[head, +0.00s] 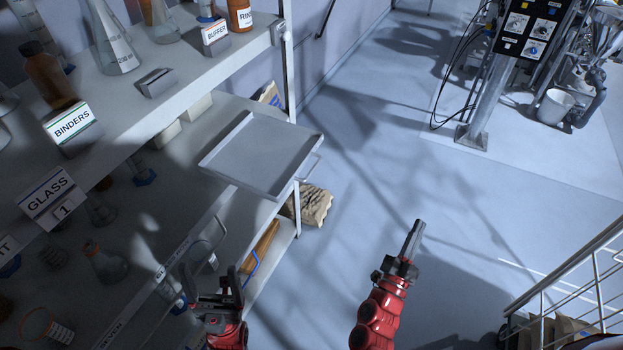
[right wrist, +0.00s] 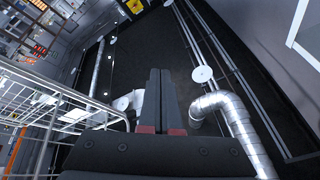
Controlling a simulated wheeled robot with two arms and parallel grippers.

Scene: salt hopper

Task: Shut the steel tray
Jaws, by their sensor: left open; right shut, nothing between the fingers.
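The steel tray (head: 262,152) is a shallow, rimmed, light grey tray. In the head view it sticks out from the shelf unit at mid height, with a thin handle at its right front side. It looks empty. My left gripper (head: 212,285) is open and empty, below and left of the tray, in front of the lower shelves. My right gripper (head: 416,232) is shut and empty, to the right of and below the tray, apart from it. In the right wrist view its fingers (right wrist: 160,92) are pressed together with nothing between them. The tray is not in the right wrist view.
The upper shelf holds flasks, bottles and a BINDERS sign (head: 72,127). A GLASS sign (head: 50,197) hangs nearby. A metal railing (head: 580,270) is at lower right. The middle floor is clear.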

